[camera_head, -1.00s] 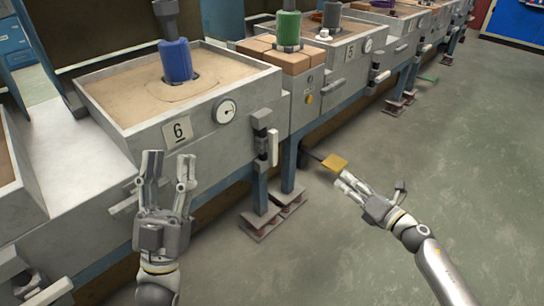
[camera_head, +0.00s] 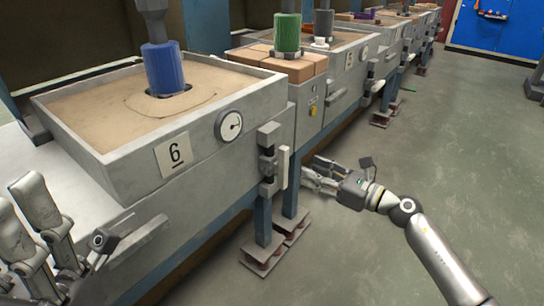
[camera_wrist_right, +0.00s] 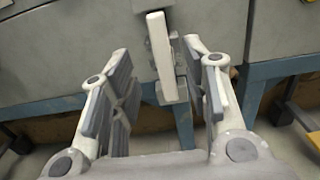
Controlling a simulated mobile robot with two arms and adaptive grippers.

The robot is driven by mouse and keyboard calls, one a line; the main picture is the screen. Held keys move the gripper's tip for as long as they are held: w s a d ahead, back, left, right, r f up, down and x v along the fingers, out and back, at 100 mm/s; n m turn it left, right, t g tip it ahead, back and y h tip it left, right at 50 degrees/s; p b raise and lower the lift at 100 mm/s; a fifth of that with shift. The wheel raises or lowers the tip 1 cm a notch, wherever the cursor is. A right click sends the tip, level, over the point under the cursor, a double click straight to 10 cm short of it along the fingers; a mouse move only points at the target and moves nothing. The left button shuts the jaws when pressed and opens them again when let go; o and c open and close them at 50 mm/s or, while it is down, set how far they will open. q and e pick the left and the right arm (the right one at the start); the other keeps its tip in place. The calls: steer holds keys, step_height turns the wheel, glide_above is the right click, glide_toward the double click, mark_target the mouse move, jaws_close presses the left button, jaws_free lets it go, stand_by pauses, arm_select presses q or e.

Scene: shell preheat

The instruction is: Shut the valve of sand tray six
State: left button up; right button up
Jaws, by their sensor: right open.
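Sand tray six (camera_head: 95,150) is a grey metal box of sand with a "6" plate (camera_head: 173,154) on its front. Its valve (camera_head: 267,155) sits at the front right corner, with a white lever (camera_head: 283,168) hanging nearly upright. My right gripper (camera_head: 314,172) is open, to the right of the lever in the head view. In the right wrist view the lever (camera_wrist_right: 160,58) shows between the spread fingers (camera_wrist_right: 160,85), apart from both. My left gripper (camera_head: 22,205) is open and empty at the lower left, partly cut off by the frame.
A round gauge (camera_head: 229,125) is left of the valve. A blue cylinder (camera_head: 164,68) stands in the sand. Bricks and a green cylinder (camera_head: 287,35) lie beyond, with tray five further back. Blue legs stand below the valve.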

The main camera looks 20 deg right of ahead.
mark_target(287, 160)
steer(key=b+x, duration=0.2)
steer(key=x, duration=0.8)
steer(key=shift+w+a, duration=0.1)
jaws_close()
